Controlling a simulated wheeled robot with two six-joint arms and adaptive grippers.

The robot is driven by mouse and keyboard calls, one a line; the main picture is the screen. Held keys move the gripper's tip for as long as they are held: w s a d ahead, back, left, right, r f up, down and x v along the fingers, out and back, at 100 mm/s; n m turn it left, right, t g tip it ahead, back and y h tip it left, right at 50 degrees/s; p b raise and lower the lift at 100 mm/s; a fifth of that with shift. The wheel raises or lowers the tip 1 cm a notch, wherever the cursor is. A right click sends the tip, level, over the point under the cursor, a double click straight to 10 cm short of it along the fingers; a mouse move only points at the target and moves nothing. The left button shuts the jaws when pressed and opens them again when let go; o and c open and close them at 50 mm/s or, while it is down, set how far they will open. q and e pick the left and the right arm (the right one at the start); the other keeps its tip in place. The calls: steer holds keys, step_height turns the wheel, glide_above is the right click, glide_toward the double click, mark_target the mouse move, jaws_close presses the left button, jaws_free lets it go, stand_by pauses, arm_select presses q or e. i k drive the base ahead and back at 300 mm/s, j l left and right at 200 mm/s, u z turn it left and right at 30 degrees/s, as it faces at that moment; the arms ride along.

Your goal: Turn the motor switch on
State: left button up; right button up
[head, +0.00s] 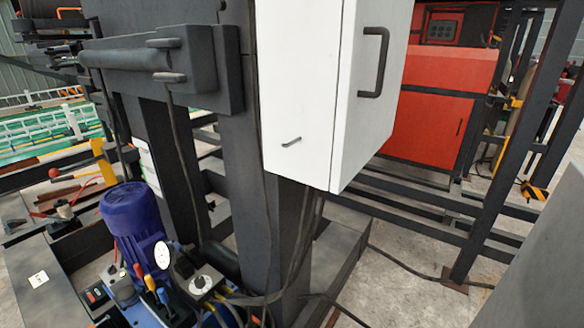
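A blue motor (132,218) stands upright at the lower left of the head view. A small dark switch box with a red part (95,296) sits on the dark base left of the motor's foot. It looks like a motor switch, but it is too small to tell whether it is on or off. Neither of my grippers shows in this view.
A white cabinet (300,85) with a dark handle hangs on a dark column (240,130) in the middle. A red machine (435,110) and dark frames stand behind at the right. Cables cross the grey floor (400,270), which is otherwise open at the lower right.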

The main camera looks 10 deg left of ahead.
mark_target(112, 270)
steer(key=u, duration=2.05)
steer(key=j+u, duration=0.1)
steer(key=u, duration=0.4)
steer(key=j+u, duration=0.1)
steer(key=u, duration=0.4)
steer(key=j+u, duration=0.15)
steer(key=u, duration=0.35)
steer(key=i+j, duration=0.2)
steer(key=j, duration=0.2)
steer(key=i+j, duration=0.45)
steer(key=j, duration=0.3)
steer(key=i+j, duration=0.2)
steer(key=j, duration=0.2)
steer(key=i+l+z, duration=0.1)
steer(key=i+z, duration=0.3)
steer(key=i, duration=0.15)
steer(key=i+z, duration=0.4)
steer(key=i, duration=0.15)
steer(key=i+j+z, duration=0.25)
steer(key=i+z, duration=0.15)
steer(key=i, duration=0.15)
steer(key=i+z, duration=0.3)
steer(key=i, duration=0.25)
steer(key=i+z, duration=0.3)
steer(key=i, duration=0.25)
steer(key=i+j+z, duration=0.35)
steer(key=i, duration=0.2)
steer(key=l, duration=0.1)
